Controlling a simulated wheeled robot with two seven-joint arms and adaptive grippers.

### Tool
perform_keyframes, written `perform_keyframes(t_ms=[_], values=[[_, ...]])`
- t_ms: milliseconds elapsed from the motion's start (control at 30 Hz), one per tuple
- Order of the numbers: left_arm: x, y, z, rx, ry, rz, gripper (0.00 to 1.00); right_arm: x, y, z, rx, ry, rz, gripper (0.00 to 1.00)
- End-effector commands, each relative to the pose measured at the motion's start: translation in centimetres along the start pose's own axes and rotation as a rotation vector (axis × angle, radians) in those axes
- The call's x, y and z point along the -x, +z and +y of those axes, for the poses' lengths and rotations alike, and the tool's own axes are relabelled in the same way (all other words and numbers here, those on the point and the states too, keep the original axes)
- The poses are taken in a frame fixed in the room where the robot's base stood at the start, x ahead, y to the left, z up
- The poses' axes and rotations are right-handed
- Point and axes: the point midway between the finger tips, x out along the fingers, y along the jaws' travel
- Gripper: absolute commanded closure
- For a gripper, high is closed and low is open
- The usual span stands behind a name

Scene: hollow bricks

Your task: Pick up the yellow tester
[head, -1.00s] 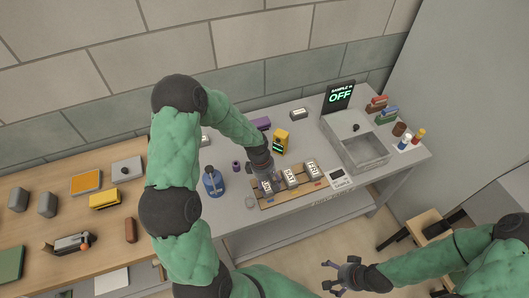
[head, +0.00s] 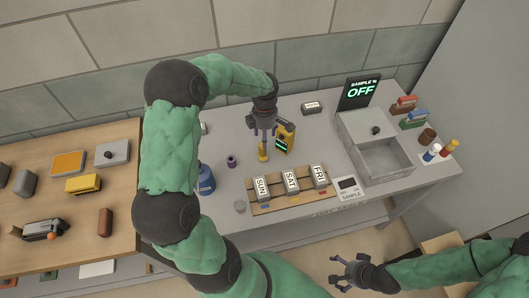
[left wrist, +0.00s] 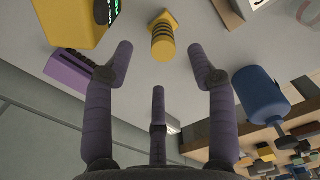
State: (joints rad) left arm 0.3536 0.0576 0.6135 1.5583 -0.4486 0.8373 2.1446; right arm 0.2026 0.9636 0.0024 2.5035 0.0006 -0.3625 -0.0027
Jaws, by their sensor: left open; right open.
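A yellow box-shaped device with a green display (head: 285,138) stands at the back middle of the grey table; part of it shows at the top left of the left wrist view (left wrist: 72,22). Beside it stands a small yellow ribbed piece (head: 262,153), also in the left wrist view (left wrist: 162,38). I cannot tell which one is the tester. My left gripper (head: 263,135) points down just above the ribbed piece. In the left wrist view its purple fingers (left wrist: 162,62) are spread and empty, with the ribbed piece beyond the gap. My right gripper (head: 333,271) is open and empty, in front of the table.
Blocks marked SUN (head: 261,188), SAT (head: 291,182) and FRI (head: 319,175) sit on a wooden rack. A blue bottle (head: 206,180) and purple cup (head: 231,161) stand left.

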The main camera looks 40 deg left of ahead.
Motion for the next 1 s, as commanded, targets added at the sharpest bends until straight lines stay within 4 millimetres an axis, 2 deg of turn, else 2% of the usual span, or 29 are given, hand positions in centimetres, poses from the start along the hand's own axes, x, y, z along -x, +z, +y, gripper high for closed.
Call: perform_keyframes(t_ms=[200,467,733,833,1000], values=[[-3.5,0.0,-0.1,-0.003,-0.003,0.001,0.43,-0.5,0.0,0.2,0.0,0.0,0.0,0.09],[-5.2,-0.3,0.0,-0.001,-0.002,0.0,0.43,-0.8,0.0,0.3,0.0,0.0,0.0,0.09],[-8.8,-0.9,0.0,-0.002,-0.004,0.0,0.43,-1.4,-0.1,0.5,0.0,0.0,0.0,0.09],[-9.5,-0.8,0.0,-0.002,-0.002,0.0,0.43,-1.5,-0.1,0.5,0.0,0.0,0.0,0.09],[-9.5,-0.8,0.1,-0.002,-0.001,0.0,0.43,-1.4,-0.1,0.5,0.0,0.0,0.0,0.09]])
